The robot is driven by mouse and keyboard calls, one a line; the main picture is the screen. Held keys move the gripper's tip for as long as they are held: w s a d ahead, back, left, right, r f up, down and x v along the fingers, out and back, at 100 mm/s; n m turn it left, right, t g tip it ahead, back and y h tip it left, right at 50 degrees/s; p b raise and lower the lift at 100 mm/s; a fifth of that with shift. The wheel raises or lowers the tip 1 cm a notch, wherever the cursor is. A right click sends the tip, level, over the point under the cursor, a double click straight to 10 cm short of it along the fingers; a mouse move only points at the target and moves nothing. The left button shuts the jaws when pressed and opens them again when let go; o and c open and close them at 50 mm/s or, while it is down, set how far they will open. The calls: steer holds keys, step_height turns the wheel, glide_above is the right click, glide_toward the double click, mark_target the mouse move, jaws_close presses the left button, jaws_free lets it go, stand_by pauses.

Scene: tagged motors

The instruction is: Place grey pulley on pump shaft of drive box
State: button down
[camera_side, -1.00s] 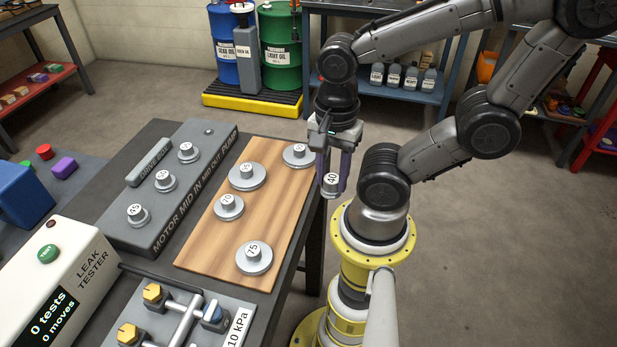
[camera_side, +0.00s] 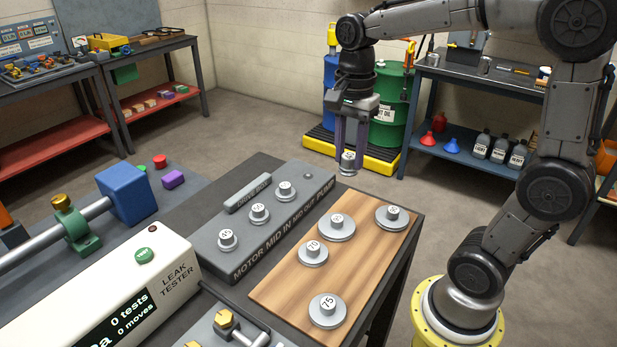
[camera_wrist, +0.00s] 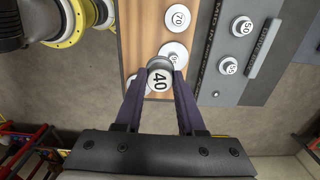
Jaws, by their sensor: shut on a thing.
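My gripper (camera_side: 349,150) points down, its purple fingers shut on a small grey pulley (camera_side: 348,166) labelled 40. In the wrist view the held pulley (camera_wrist: 160,80) sits between the fingertips with its label facing the camera. The grey drive box (camera_side: 219,257) carries three pulleys in a row. At its PUMP end a small bare shaft (camera_side: 308,176) shows; in the wrist view it is the small dot (camera_wrist: 216,93) right of my fingers. In the side view the held pulley appears up and right of this shaft, apart from the box.
A wooden board (camera_side: 273,290) beside the box holds several larger grey pulleys, including one labelled 75 (camera_side: 328,309). A white leak tester (camera_side: 150,290) reads 0 tests, 0 moves. A green drum (camera_side: 390,115) on a yellow pallet stands on the floor behind.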

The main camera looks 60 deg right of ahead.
steer(key=w+d+f, duration=0.4)
steer(key=w+d, duration=0.1)
steer(key=w, duration=0.1)
steer(key=w+d+f+m, duration=0.1)
steer(key=w+d+f, duration=0.4)
steer(key=w, duration=0.2)
steer(key=w+d+f+m, duration=0.1)
steer(key=w+d+f, duration=0.4)
steer(key=w, duration=0.1)
steer(key=shift+w+d+f, duration=0.25)
steer(key=shift+d, duration=0.05)
steer(key=shift+w+d+f, duration=0.2)
steer(key=shift+w+f, duration=0.25)
steer(key=shift+f, duration=1.6)
steer(key=shift+f, duration=0.15)
steer(key=c, duration=0.5)
jaws_free()
